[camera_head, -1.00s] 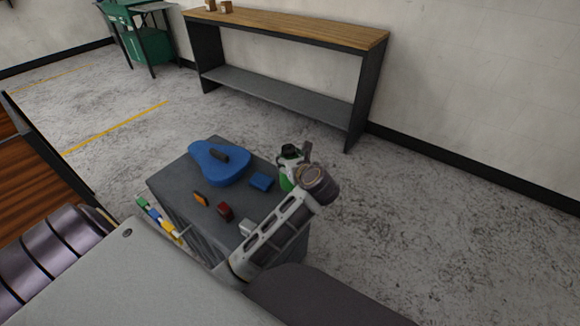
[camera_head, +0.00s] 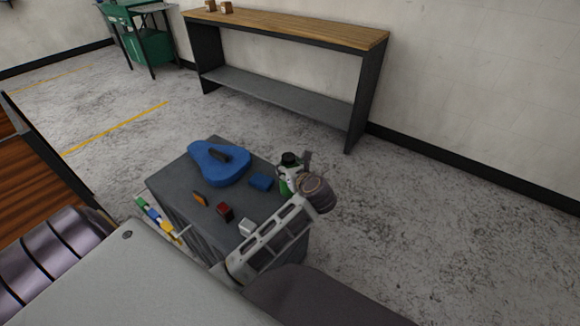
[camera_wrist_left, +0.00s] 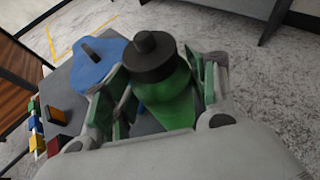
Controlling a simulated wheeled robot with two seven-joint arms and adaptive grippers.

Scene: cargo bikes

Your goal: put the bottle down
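The green bottle (camera_head: 286,186) with a black cap stands upright, as far as I can tell, at the far right edge of the grey cart top (camera_head: 180,178). Its base is hidden. My left gripper (camera_head: 294,173) is around the bottle. In the left wrist view, the bottle (camera_wrist_left: 172,105) is between the two fingers of my left gripper (camera_wrist_left: 163,92). A gap shows between the left finger and the bottle, so the gripper looks open. The right finger is close beside the bottle; contact there is unclear. My right gripper is out of view.
A blue bike saddle (camera_head: 218,165), a blue block (camera_head: 261,182), an orange piece (camera_head: 200,198), a dark red block (camera_head: 225,211) and a light block (camera_head: 247,227) lie on the cart. A wood-topped bench (camera_head: 290,30) stands against the wall. Floor at right is clear.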

